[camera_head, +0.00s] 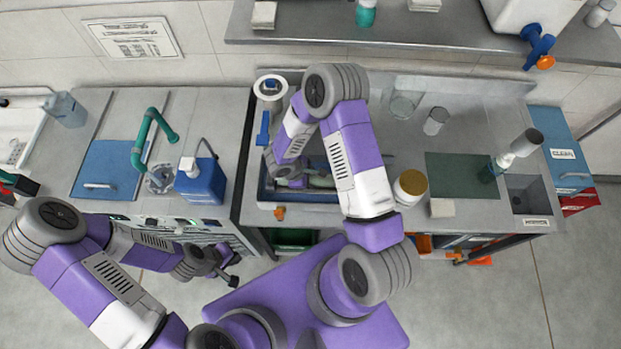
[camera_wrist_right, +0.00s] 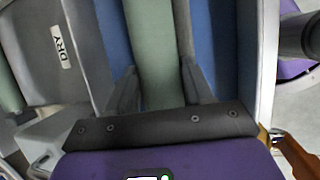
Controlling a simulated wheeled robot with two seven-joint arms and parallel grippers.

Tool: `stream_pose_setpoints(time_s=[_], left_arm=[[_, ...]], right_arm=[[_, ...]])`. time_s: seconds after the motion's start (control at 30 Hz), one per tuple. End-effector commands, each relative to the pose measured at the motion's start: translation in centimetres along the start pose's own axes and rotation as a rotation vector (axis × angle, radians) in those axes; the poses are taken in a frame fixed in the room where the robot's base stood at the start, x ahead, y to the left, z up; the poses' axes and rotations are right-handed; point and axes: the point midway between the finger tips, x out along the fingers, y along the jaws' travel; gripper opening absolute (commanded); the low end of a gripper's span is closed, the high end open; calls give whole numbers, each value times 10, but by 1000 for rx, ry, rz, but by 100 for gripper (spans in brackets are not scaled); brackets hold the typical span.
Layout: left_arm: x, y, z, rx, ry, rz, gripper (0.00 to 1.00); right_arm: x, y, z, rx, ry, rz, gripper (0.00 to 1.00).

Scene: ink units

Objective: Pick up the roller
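In the right wrist view a pale green roller (camera_wrist_right: 155,45) lies lengthwise between the two fingers of my right gripper (camera_wrist_right: 160,72). The fingers stand apart, one along each side of the roller. I cannot tell whether they press on it. In the head view my right gripper (camera_head: 290,181) is low in the blue tray (camera_head: 264,187), partly hidden by my own arm. The green roller (camera_head: 322,182) shows there only in part. My left gripper (camera_head: 233,276) hangs in front of the bench, away from the roller; its finger opening is too small to read.
A blue canister (camera_head: 201,183) stands left of the tray. A jar with a tan lid (camera_head: 411,186) stands close on the right. A dark green mat (camera_head: 458,174) and a small sink (camera_head: 527,195) lie further right. A shelf (camera_head: 400,25) runs above the bench.

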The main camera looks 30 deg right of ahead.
Motion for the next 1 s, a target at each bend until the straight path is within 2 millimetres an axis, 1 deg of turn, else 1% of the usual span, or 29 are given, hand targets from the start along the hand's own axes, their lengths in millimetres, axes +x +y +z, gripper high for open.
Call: stream_pose_setpoints(time_s=[0.03, 0.2, 0.47, 0.57, 0.77, 1.0], left_arm=[[0, 0, 0, 0, 0, 0, 0], [0, 0, 0, 0, 0, 0, 0], [0, 0, 0, 0, 0, 0, 0], [0, 0, 0, 0, 0, 0, 0], [1, 0, 0, 0, 0, 0, 0], [1, 0, 0, 0, 0, 0, 0]], right_arm=[[0, 0, 0, 0, 0, 0, 33], [0, 0, 0, 0, 0, 0, 7], [-1, 0, 0, 0, 0, 1, 6], [-5, 2, 2, 1, 0, 1, 6], [-23, 6, 9, 2, 2, 2, 6], [-57, 14, 23, 4, 1, 4, 6]])
